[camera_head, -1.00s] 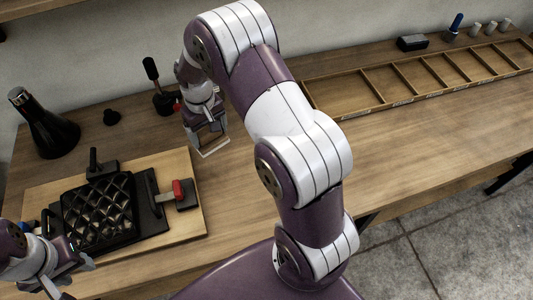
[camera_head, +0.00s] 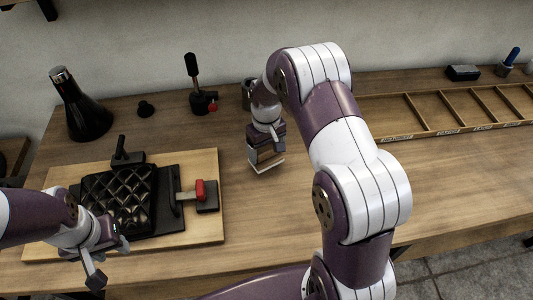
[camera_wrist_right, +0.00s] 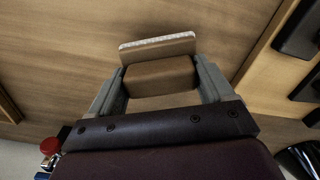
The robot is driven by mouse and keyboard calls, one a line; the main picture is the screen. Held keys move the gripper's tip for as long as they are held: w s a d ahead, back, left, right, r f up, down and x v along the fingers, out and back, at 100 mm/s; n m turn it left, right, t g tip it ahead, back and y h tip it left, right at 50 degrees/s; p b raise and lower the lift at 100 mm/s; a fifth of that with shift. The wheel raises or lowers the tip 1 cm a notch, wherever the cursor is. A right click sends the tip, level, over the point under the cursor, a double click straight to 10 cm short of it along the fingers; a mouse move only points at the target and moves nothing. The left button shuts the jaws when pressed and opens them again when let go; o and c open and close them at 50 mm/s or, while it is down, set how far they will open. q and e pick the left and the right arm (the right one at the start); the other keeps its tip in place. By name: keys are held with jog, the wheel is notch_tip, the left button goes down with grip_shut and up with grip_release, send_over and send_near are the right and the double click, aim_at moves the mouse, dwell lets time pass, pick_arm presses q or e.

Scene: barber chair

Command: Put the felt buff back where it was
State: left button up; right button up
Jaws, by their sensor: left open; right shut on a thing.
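The felt buff is a wooden block with a pale felt face (camera_wrist_right: 160,76), gripped between the fingers in the right wrist view. My right gripper (camera_wrist_right: 158,90) is shut on it. In the head view my right gripper (camera_head: 266,158) holds the buff (camera_head: 268,159) over the bench, right of the cutting board; whether it touches the bench I cannot tell. My left gripper (camera_head: 108,261) is open and empty at the front left, near the board's front edge. No marked place for the buff can be made out.
A wooden board (camera_head: 208,232) carries a black quilted press (camera_head: 118,200) and a red-handled clamp (camera_head: 202,192). A divided wooden tray (camera_head: 410,137) lies right. The bench between is clear.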

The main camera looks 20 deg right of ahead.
aim_at(266, 156)
notch_tip(266, 156, down, 3)
jog(key=shift+r, duration=0.1)
jog(key=shift+w+d, duration=0.1)
jog(key=o, duration=0.8)
jog(key=shift+f, duration=0.2)
